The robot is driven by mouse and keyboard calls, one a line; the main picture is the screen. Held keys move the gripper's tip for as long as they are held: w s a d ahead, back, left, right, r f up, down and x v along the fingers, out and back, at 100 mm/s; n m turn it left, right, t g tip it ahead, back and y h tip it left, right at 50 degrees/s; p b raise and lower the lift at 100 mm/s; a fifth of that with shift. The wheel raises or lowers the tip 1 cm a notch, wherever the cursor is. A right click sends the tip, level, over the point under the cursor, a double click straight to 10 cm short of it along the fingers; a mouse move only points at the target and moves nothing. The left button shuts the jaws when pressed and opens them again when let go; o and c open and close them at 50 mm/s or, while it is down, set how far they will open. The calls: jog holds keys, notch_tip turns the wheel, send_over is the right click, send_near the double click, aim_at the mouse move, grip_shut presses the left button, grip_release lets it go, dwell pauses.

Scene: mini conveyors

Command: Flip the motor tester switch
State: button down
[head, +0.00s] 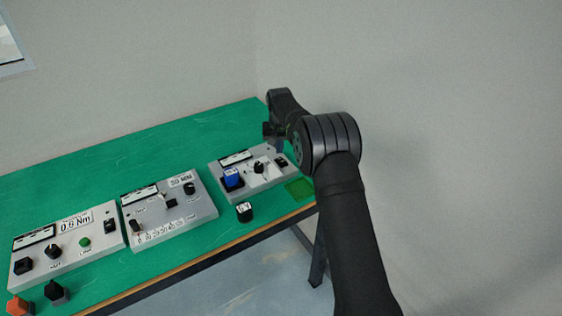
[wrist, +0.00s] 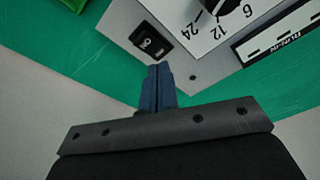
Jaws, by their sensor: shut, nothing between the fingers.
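In the wrist view, the switch (wrist: 152,42) sits near the panel's corner, beside a dial (wrist: 236,5) marked 6 to 24. My gripper (wrist: 159,68) is shut and empty, its blue-grey fingertips just below the switch in the picture. A gap shows in the picture; the height above the panel is unclear. In the head view, my gripper (head: 271,130) is over the panel's back right part, fingertips partly hidden.
A middle panel (head: 190,215) and a left panel (head: 100,250) stand on the green bench (head: 60,185). Orange (head: 17,306) and black (head: 55,291) pieces stand front left.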

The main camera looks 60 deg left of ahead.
aim_at(280, 159)
jog(key=shift+r, duration=2.2)
jog(key=shift+f, duration=3.5)
